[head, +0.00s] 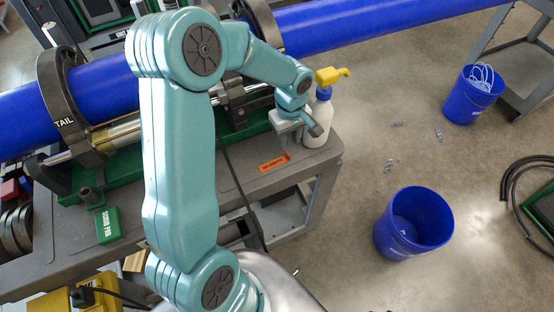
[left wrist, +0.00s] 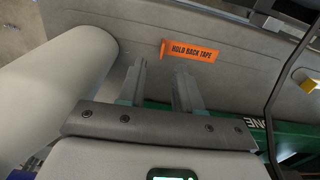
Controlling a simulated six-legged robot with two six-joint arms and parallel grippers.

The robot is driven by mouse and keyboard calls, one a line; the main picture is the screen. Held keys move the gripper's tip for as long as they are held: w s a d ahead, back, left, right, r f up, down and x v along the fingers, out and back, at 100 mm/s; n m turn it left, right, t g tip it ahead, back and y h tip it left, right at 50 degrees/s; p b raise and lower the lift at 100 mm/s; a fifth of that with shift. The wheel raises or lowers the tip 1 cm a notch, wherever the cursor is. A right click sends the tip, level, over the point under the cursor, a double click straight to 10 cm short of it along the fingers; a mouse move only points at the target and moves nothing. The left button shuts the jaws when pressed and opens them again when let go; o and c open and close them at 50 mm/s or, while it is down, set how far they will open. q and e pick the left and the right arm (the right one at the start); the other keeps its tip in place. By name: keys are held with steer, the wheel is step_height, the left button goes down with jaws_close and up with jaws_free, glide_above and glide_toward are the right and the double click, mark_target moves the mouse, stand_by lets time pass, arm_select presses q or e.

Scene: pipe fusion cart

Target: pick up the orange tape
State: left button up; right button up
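The orange tape (head: 274,163) lies flat on the grey cart top near its front edge. In the left wrist view the orange tape (left wrist: 192,51) reads "HOLD BACK TAPE" and lies just beyond the fingertips. My left gripper (head: 298,128) is above the cart top, beside the white spray bottle and behind the tape in the head view. In the left wrist view my left gripper (left wrist: 160,82) has its two fingers apart with nothing between them. My right gripper does not show.
A white spray bottle (head: 320,121) with a yellow head stands close beside my left gripper; its white body (left wrist: 62,82) fills the left of the wrist view. A green scrub pad box (head: 107,225) sits on the cart. A blue bucket (head: 413,222) stands on the floor.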

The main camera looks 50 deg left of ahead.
mark_target(288, 154)
arm_select(q)
step_height(288, 154, down, 6)
steer(key=shift+s+d+r+p, duration=0.1)
steer(key=shift+s+r+p, duration=0.1)
steer(key=shift+p, duration=0.5)
steer(key=shift+d+r, duration=0.1)
steer(key=c, duration=0.5)
jaws_close()
